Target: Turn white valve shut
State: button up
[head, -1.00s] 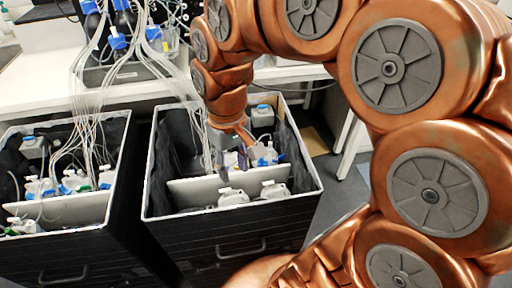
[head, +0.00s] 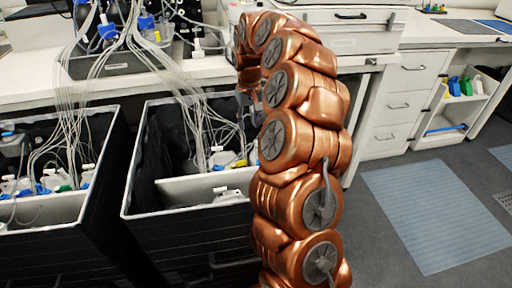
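I cannot make out a white valve for certain. In the head view, the right-hand black open bin (head: 133,190) holds white bottles and fittings, with a blue piece (head: 218,149) and a yellow piece (head: 238,163) among them. A white bottle top (head: 226,195) shows in front of the bin's white divider (head: 185,190). My copper arm curls up and over at the bin's right side and covers that part of it.
A second black bin (head: 92,190) with bottles stands at left. Thin tubes (head: 75,120) hang from the white bench (head: 35,92) into both bins. White drawers (head: 397,105) and an open shelf (head: 462,108) stand at right. Floor with a blue-grey mat (head: 435,215) is clear there.

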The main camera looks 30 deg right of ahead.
aim_at(256, 142)
jog(key=d+f, duration=0.2)
jog(key=shift+w+d+f+m, duration=0.15)
jog(key=shift+w+d+m, duration=0.15)
jog(key=shift+w+d, duration=0.05)
jog(key=shift+d+f, duration=0.3)
jog(key=shift+f, duration=0.05)
notch_tip(256, 142, down, 7)
jog(key=shift+f+b, duration=0.2)
jog(key=shift+b, duration=0.15)
grip_shut()
